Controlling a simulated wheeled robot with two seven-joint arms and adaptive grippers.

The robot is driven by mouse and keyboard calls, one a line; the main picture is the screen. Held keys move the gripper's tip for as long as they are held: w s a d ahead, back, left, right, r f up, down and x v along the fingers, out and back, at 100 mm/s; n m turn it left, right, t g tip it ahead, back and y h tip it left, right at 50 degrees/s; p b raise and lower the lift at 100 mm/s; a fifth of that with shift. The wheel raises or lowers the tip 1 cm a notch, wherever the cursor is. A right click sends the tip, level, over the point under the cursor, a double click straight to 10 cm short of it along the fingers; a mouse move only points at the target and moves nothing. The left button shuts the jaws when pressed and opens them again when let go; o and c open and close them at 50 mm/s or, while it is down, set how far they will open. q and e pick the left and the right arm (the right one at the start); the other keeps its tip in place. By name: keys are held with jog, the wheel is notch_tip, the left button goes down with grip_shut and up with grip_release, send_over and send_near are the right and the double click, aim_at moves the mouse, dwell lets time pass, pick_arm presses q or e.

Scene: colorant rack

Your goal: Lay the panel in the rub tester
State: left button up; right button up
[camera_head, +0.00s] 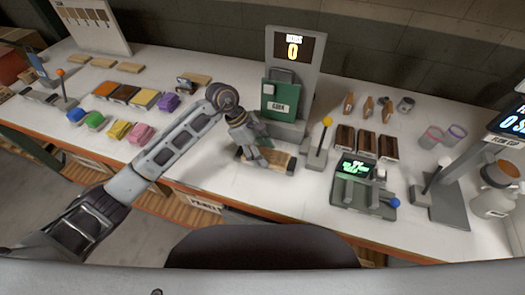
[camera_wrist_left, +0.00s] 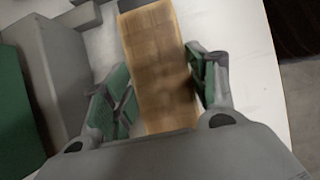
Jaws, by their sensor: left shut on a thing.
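The wooden panel (camera_head: 277,158) is in my left gripper (camera_head: 262,152), just in front of the rub tester near the table's front edge. In the left wrist view the panel (camera_wrist_left: 158,62) runs lengthwise between the two green-padded fingers of the left gripper (camera_wrist_left: 160,92), which is shut on it. The rub tester (camera_head: 313,62) stands upright behind, with a green block and a display reading 0. Its grey and green parts also show at the left of the left wrist view (camera_wrist_left: 60,65). The panel is apart from the tester's upright. My right gripper is not in view.
A lever with a yellow knob (camera_head: 327,122) stands right of the tester. Beyond it are dark brown samples (camera_head: 366,143) and a green-screen device (camera_head: 357,170). Coloured blocks and cloths (camera_head: 121,129) lie on the left. White table shows between the cloths and the gripper.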

pick_arm(q)
jog(key=shift+f, duration=0.15)
jog(key=o, duration=0.8)
jog(key=shift+o, duration=1.1)
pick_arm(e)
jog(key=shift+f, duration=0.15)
